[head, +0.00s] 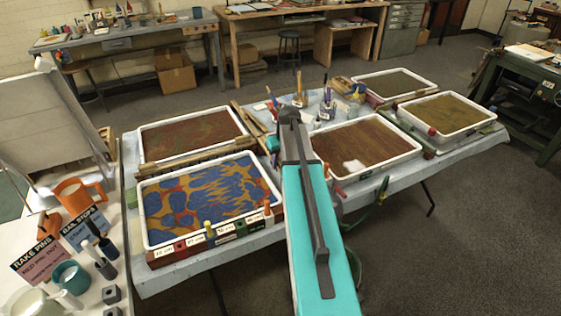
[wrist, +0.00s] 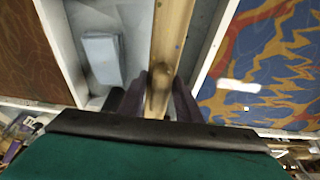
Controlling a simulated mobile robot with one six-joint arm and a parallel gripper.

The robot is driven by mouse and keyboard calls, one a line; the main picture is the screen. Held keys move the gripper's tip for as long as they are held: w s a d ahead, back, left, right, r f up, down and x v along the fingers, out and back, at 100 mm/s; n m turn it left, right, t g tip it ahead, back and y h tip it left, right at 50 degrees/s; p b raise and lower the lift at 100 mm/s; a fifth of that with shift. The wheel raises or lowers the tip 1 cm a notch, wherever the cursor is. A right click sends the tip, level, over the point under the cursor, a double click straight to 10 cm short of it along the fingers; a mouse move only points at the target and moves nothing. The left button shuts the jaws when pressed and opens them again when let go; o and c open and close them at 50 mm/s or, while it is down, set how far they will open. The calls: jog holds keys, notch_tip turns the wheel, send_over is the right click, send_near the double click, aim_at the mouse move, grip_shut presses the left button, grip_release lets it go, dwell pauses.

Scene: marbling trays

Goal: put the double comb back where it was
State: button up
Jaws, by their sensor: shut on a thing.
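In the wrist view a pale wooden bar (wrist: 172,38), which looks like the double comb, runs up from between the dark fingers of my gripper (wrist: 156,95). The fingers are shut on its near end. Its teeth cannot be made out, and I cannot tell whether it touches the table below. A brown tray lies to its left and a blue and orange tray (wrist: 207,75) to its right. In the head view my teal arm hides the gripper and the held bar.
A blue-and-orange tray (head: 277,206) stands front left, with labelled blocks along its front. Wooden strips lie by the rear-left tray (head: 141,143). Cups with tools (head: 327,108) stand at the table's middle. A grey-blue block (wrist: 101,58) lies left of the bar in the wrist view.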

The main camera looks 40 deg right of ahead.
jog(key=o, duration=0.9)
jog(key=shift+o, duration=0.2)
jog(key=shift+r, duration=0.1)
jog(key=shift+r+p, duration=0.3)
jog(key=shift+r, duration=0.2)
jog(key=b+v, duration=0.2)
jog(key=v, duration=1)
